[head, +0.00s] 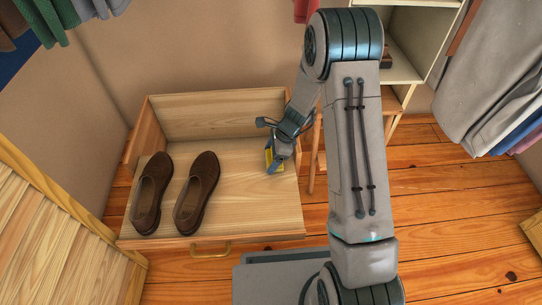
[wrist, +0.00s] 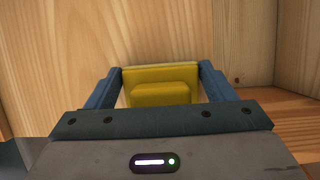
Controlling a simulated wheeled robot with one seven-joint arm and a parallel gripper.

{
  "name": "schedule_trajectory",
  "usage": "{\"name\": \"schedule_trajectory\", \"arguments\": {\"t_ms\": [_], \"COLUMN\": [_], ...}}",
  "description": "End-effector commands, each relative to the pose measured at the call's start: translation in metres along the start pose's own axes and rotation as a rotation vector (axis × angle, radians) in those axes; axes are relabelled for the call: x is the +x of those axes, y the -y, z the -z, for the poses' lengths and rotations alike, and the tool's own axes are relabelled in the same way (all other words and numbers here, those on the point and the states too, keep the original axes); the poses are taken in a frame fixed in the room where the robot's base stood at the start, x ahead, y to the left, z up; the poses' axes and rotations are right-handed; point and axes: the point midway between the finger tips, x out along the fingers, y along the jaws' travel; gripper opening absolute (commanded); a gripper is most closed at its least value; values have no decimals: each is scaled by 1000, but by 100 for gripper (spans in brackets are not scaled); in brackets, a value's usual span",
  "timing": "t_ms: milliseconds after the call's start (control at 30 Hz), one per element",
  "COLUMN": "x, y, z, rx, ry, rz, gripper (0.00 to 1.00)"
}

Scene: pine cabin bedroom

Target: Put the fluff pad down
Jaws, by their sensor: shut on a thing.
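The pad is over the right part of an open wooden drawer (head: 240,200), close to the drawer floor. I cannot tell whether it touches the floor. My gripper hides part of the pad in the head view.
A pair of brown shoes (head: 172,192) sits in the drawer's left half. The drawer floor between shoes and gripper is bare. A wooden stool (head: 312,165) and a pale shelf unit (head: 408,55) stand to the right. Clothes hang at both upper corners.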

Motion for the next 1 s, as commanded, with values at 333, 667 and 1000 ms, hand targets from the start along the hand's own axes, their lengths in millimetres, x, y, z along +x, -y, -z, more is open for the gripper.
{"name": "schedule_trajectory", "arguments": {"t_ms": [333, 667, 1000], "x": [2, -27, -99], "y": [0, 0, 0], "z": [1, -2, -2], "rx": [0, 0, 0], "ry": [0, 0, 0], "rz": [-1, 1, 2], "gripper": [98, 98, 98]}}
